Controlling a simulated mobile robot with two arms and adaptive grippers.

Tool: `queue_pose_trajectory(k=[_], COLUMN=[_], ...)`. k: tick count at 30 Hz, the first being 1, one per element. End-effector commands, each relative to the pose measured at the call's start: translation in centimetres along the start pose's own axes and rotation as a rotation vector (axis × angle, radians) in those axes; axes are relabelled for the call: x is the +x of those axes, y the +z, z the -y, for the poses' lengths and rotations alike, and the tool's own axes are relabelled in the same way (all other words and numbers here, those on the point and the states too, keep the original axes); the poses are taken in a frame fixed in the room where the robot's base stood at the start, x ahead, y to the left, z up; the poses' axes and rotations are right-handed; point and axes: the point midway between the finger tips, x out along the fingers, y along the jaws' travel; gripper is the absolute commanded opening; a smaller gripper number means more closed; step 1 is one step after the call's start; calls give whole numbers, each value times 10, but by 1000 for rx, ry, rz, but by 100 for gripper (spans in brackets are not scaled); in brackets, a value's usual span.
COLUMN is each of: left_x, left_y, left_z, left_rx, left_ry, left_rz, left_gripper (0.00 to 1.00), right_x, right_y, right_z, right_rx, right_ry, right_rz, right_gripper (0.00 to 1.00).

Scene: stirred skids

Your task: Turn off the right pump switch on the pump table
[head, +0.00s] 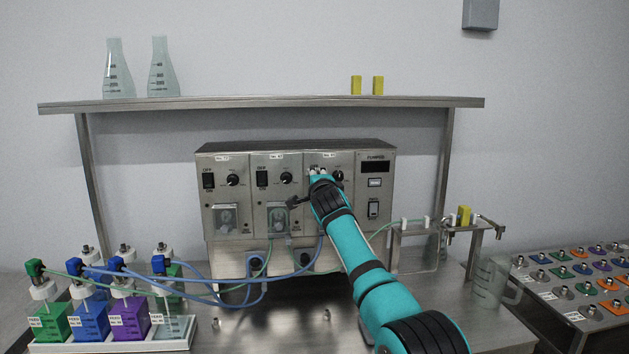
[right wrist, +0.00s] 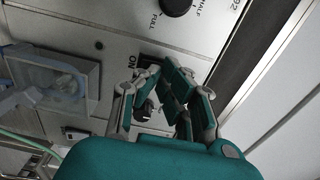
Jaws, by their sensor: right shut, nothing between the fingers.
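The pump unit (head: 349,151) is a grey metal box at the back of the pump table (head: 285,328), with three pump panels and a power panel. In the head view my right gripper (head: 318,171) is at the rightmost pump panel, left of its black knob (head: 338,177), and covers the right pump switch. In the right wrist view the gripper (right wrist: 172,82) is shut and empty against or just in front of the panel, by the "ON" label. A dark part of the right pump switch (right wrist: 151,60) shows beside the fingers; its position cannot be told. My left gripper is out of view.
The other two pump switches (head: 208,180) and (head: 262,178) are to the left. Bottles in a white tray (head: 120,346), with blue and green tubes, stand at front left. A glass beaker (head: 490,282) stands at right. A shelf (head: 260,103) runs above.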

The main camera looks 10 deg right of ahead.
Motion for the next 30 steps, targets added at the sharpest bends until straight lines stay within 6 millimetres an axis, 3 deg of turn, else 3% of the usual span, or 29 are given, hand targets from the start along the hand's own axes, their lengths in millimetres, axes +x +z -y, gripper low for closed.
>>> queue_pose_trajectory(k=[16, 30], left_x=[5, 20], left_y=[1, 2], left_z=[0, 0], left_rx=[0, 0], left_ry=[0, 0], left_rz=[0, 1], left_gripper=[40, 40], right_x=[-9, -46], right_y=[-3, -3], right_z=[-2, -3], right_rx=[0, 0], right_ry=[2, 1], right_rz=[-2, -1], right_gripper=[0, 0])
